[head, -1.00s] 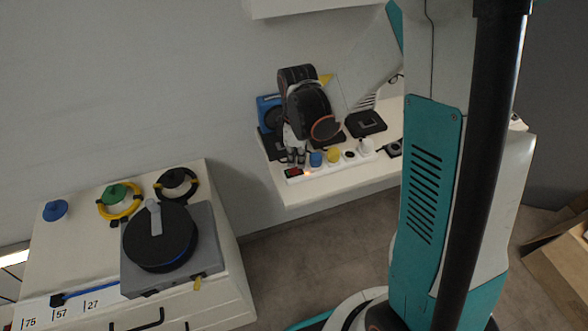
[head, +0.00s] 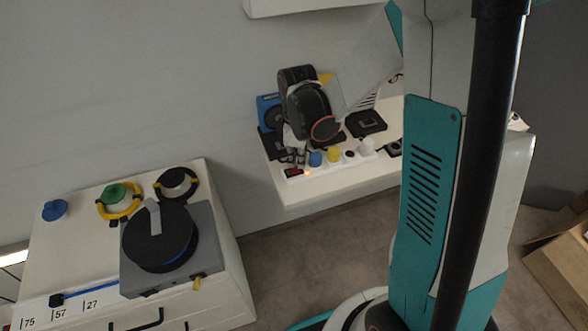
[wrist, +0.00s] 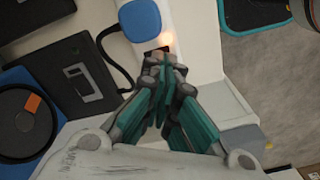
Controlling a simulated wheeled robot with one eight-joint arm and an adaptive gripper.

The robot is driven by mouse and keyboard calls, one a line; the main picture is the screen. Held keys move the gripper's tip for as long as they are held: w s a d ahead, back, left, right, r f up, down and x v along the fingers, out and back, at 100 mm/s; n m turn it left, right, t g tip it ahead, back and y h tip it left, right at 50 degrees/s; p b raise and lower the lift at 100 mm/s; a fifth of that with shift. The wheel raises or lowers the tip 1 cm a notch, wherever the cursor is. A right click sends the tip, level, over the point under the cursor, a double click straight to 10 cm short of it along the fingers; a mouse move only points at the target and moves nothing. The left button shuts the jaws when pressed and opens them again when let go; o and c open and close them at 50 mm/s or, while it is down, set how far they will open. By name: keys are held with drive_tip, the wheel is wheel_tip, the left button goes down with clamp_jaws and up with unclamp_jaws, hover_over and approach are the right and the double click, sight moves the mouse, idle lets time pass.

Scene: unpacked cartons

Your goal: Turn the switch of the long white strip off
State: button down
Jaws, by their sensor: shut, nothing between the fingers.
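The long white strip (head: 323,169) lies along the front part of the white shelf in the head view. It carries a blue plug (head: 316,158), a yellow plug (head: 334,155) and a white plug (head: 366,146). Its dark red switch (head: 292,172) is at the left end, beside a glowing orange light (head: 307,172). My gripper (head: 297,160) is over that end, just behind the switch. In the wrist view my gripper (wrist: 165,75) is shut and empty, its tips close to the light (wrist: 166,40) and below the blue plug (wrist: 140,20). The fingers mostly hide the switch there.
Black boxes (head: 366,124) and a blue case (head: 268,106) stand behind the strip. A cabinet with a grey-based reel (head: 205,240) is at the left. The shelf's front edge (head: 340,190) is bare. A cardboard box (head: 565,250) is at the right.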

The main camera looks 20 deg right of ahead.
sight(297, 169)
drive_tip(key=shift+f+b, duration=0.65)
drive_tip(key=shift+f, duration=0.15)
idle(0.4)
drive_tip(key=shift+r+p, duration=2.45)
drive_tip(key=shift+r, duration=1.05)
drive_tip(key=shift+r, duration=0.1)
drive_tip(key=s+r+m+t, duration=0.7)
drive_tip(key=s+r+m, duration=0.5)
drive_tip(key=s+r, duration=0.3)
wheel_tip(297, 169, up, 3)
drive_tip(key=shift+f, duration=0.2)
